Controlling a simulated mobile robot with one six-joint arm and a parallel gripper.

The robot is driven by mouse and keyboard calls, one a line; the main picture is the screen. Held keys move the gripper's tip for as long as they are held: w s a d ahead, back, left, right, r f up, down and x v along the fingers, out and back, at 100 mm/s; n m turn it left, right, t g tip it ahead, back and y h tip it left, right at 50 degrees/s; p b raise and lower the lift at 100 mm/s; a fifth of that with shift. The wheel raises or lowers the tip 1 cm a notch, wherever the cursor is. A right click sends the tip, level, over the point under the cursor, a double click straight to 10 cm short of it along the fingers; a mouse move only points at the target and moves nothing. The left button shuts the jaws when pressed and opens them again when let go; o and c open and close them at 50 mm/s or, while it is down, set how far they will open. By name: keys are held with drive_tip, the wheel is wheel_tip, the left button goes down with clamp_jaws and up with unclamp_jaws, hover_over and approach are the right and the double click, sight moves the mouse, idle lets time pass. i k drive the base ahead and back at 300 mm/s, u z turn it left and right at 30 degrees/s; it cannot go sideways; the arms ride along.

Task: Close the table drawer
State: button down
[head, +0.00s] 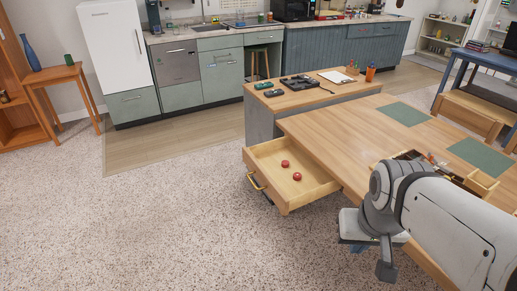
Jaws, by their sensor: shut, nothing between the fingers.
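The wooden table (330,130) has its drawer (318,194) pulled well out on the left side. My arm hides part of the table's near edge.
Green mats (404,114) and a divided wooden tray (482,183) are on the table. A lower counter (316,92) with dark items adjoins it behind. Speckled floor to the drawer's left is clear. A small side table (59,74) stands far left.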

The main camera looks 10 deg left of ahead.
sight(264, 160)
drive_tip(key=u, duration=0.25)
drive_tip(key=i, duration=0.55)
drive_tip(key=u, duration=0.7)
drive_tip(key=i, duration=1.05)
drive_tip(key=u, duration=0.6)
drive_tip(key=k, duration=0.95)
drive_tip(key=u, duration=0.15)
drive_tip(key=i, duration=0.95)
drive_tip(key=z, duration=0.1)
